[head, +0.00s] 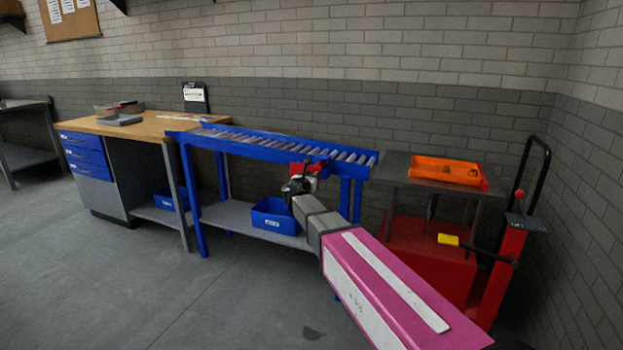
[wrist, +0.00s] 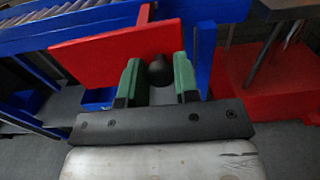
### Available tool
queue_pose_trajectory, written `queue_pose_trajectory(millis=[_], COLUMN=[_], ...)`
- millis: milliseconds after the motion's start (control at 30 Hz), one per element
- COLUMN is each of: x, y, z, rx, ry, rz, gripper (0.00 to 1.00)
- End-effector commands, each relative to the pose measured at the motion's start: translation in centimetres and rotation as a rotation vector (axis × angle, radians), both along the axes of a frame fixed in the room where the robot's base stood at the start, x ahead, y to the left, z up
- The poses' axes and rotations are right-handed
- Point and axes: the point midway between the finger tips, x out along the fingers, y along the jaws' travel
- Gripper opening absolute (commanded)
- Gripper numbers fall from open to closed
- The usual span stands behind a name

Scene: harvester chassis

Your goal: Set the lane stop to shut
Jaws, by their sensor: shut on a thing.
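The lane stop is a red flat plate (wrist: 108,54) at the front side of the blue roller conveyor. It also shows small in the head view (head: 297,169), partly hidden by my gripper. A black knob (wrist: 160,71) sits at the plate's right end in the wrist view. My gripper (wrist: 157,80) has its two green fingers on either side of this knob and is shut on it. In the head view my gripper (head: 297,186) is at the conveyor's near rail, toward its right end.
The roller conveyor (head: 232,147) has a lower shelf with a blue bin (head: 274,215). A steel table with an orange tray (head: 444,170) and a red pallet stacker (head: 505,262) stand to the right. A wooden-topped workbench (head: 150,123) stands left. The floor at front left is clear.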

Motion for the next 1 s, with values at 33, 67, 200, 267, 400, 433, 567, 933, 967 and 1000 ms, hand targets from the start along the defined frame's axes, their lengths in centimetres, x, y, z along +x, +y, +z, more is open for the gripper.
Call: queue_pose_trajectory(millis=[33, 67, 200, 267, 400, 433, 567, 933, 967, 1000], x=[0.7, 1.1, 4.1, 5.7, 8.8, 9.2, 9.8, 9.6, 9.6, 9.6], y=[-0.1, -0.3, -1.2, -1.8, -2.9, -3.1, -3.5, -3.5, -3.5, -3.5], z=[0.0, 0.0, 0.0, 0.0, 0.0, 0.0, 0.0, 0.0, 0.0, 0.0], rx=[0.0, 0.0, 0.0, 0.0, 0.0, 0.0, 0.0, 0.0, 0.0, 0.0], ry=[0.0, 0.0, -0.001, -0.001, -0.001, -0.001, -0.001, -0.001, -0.001, -0.001], rz=[-0.001, -0.001, -0.003, -0.003, -0.002, -0.002, -0.002, -0.001, -0.001, -0.001], gripper=[0.0, 0.0, 0.0, 0.0, 0.0, 0.0, 0.0, 0.53, 0.53, 0.53])
